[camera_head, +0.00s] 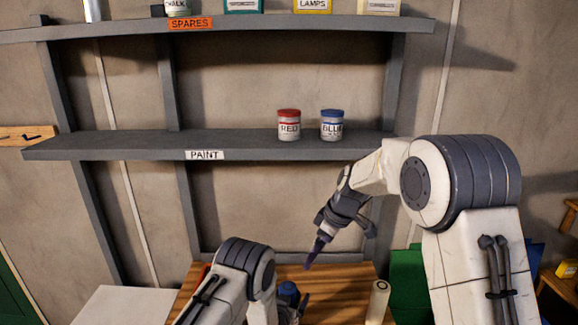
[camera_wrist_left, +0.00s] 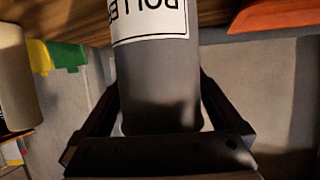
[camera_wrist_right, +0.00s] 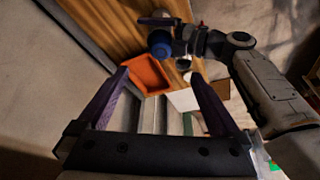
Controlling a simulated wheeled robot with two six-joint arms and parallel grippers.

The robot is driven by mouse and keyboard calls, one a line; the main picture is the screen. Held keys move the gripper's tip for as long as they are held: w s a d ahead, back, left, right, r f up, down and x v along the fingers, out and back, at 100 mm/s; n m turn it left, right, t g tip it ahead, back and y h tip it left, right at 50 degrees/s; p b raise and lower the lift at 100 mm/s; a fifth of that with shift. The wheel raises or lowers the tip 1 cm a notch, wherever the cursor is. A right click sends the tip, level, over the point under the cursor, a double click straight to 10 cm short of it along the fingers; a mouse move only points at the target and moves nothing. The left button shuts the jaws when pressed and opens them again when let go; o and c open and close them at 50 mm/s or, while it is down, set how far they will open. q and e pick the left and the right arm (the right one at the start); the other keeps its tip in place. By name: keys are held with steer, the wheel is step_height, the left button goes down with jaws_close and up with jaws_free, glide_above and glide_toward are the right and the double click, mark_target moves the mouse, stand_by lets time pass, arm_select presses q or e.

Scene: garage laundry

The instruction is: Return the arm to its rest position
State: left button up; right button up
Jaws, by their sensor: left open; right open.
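My right arm reaches in from the right in the head view, with its gripper (camera_head: 318,248) in the air in front of the wall, below the paint shelf. In the right wrist view its two fingers (camera_wrist_right: 159,75) are apart with nothing between them. My left gripper is low over the wooden bench; in the left wrist view its open fingers (camera_wrist_left: 160,88) stand on either side of a dark grey cylinder (camera_wrist_left: 160,95) with a white label, partly readable as "ROLLE". I cannot tell whether they touch it. The left fingertips are mostly hidden by my arm in the head view.
The wooden bench (camera_head: 340,275) holds a blue-topped item (camera_head: 288,291), a cream cylinder (camera_head: 378,303) and an orange tray (camera_wrist_right: 150,75). The paint shelf (camera_head: 110,146) carries a red can (camera_head: 289,127) and a blue can (camera_head: 332,127). The spares shelf (camera_head: 100,28) is above.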

steer(key=shift+a+f, duration=0.1)
steer(key=shift+f, duration=0.1)
steer(key=v, duration=0.7)
arm_select(q)
steer(key=v, duration=1.2)
arm_select(e)
steer(key=x, duration=1.3)
arm_select(q)
steer(key=x, duration=1.1)
arm_select(e)
step_height(320, 180, up, 10)
